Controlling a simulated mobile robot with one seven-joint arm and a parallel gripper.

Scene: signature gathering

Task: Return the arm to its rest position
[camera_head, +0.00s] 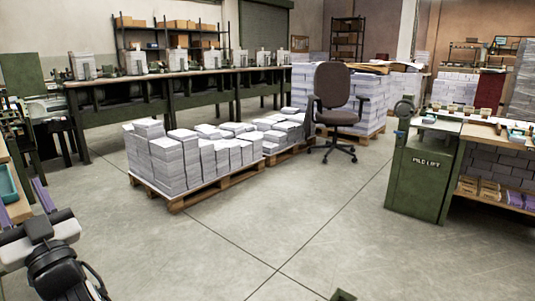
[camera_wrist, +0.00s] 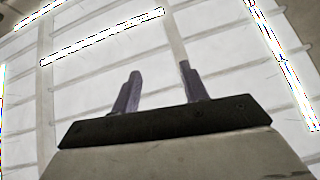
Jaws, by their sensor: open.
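My gripper (camera_head: 23,198) is at the lower left of the head view, raised above the floor with its two purplish fingers pointing up. The fingers are spread apart, with nothing between them. In the wrist view my gripper (camera_wrist: 159,72) also shows open and empty against a pale panelled ceiling (camera_wrist: 90,75) with bright light strips. The dark wrist of my arm (camera_head: 62,270) shows below the gripper at the picture's bottom left corner. The rest of the arm is out of view.
A wooden bench with a teal tray (camera_head: 7,184) stands at the left edge, close to my gripper. Pallets of paper stacks (camera_head: 165,165) and an office chair (camera_head: 334,97) stand mid-floor. A green machine (camera_head: 422,175) is at right. The near floor (camera_head: 260,235) is mostly clear.

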